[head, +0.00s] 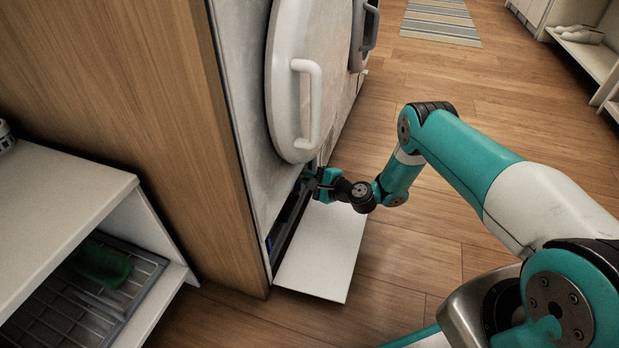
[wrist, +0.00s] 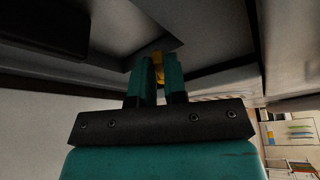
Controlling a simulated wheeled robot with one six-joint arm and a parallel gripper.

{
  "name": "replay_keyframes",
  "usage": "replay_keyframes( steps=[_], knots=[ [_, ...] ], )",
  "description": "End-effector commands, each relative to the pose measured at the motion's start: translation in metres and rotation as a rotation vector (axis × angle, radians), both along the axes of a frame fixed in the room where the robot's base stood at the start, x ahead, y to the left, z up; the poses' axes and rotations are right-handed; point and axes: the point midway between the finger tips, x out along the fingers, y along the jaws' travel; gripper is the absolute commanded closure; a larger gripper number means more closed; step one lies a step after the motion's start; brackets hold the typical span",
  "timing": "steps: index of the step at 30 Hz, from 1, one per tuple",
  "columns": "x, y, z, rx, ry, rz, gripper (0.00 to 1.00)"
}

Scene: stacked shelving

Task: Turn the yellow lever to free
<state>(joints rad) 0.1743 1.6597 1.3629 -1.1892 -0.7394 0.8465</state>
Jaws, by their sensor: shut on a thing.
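In the head view my gripper (head: 312,181) reaches into the low opening at the base of the white machine (head: 248,75). The lever is not visible there.
A white flap (head: 322,255) lies folded down in front of the opening. A round door (head: 290,115) with a white handle is above my gripper. A wooden panel (head: 150,130) and a shelf unit (head: 60,195) stand at left. The wooden floor (head: 440,225) at right is clear.

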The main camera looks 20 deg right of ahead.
Motion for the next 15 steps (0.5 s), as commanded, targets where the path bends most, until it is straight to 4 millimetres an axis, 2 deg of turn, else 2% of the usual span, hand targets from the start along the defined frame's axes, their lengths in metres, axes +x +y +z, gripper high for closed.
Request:
replay_keyframes(
  steps=[1, 3, 4, 15],
  knots=[
    [0.0001, -0.0003, -0.0003, -0.001, 0.0, -0.001, 0.83],
    [0.0001, -0.0003, -0.0003, -0.001, 0.0, -0.001, 0.67],
    [0.0001, -0.0003, -0.0003, -0.001, 0.0, -0.001, 0.62],
    [-0.0047, -0.0039, 0.002, -0.001, 0.002, -0.002, 0.62]
  ],
)
